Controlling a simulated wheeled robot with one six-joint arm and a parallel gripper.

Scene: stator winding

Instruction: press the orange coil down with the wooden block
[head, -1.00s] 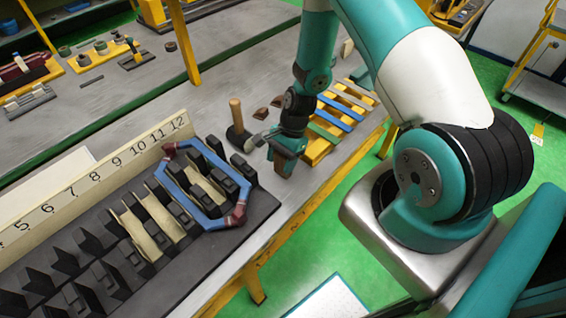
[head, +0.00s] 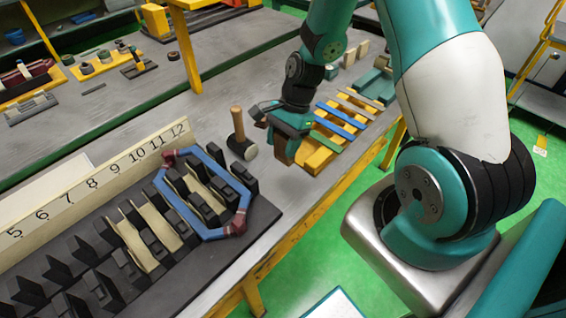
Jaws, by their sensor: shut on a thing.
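No orange coil is in view; a blue six-sided coil (head: 174,203) with dark red wrapped ends lies over the black toothed stator (head: 262,216). Its near end sits at the stator's right side, its far end by the number 11. My gripper (head: 281,148) is to the right of the coil, over the bench by the mallet, clear of the coil. It is shut on a small brown block (head: 282,153), which looks wooden; the jaws hide part of it.
A mallet (head: 238,125) stands left of my gripper. A yellow rack (head: 318,158) with blue and green strips lies to its right. A numbered board (head: 105,172) runs behind the stator. Tan pieces (head: 350,55) stand farther back.

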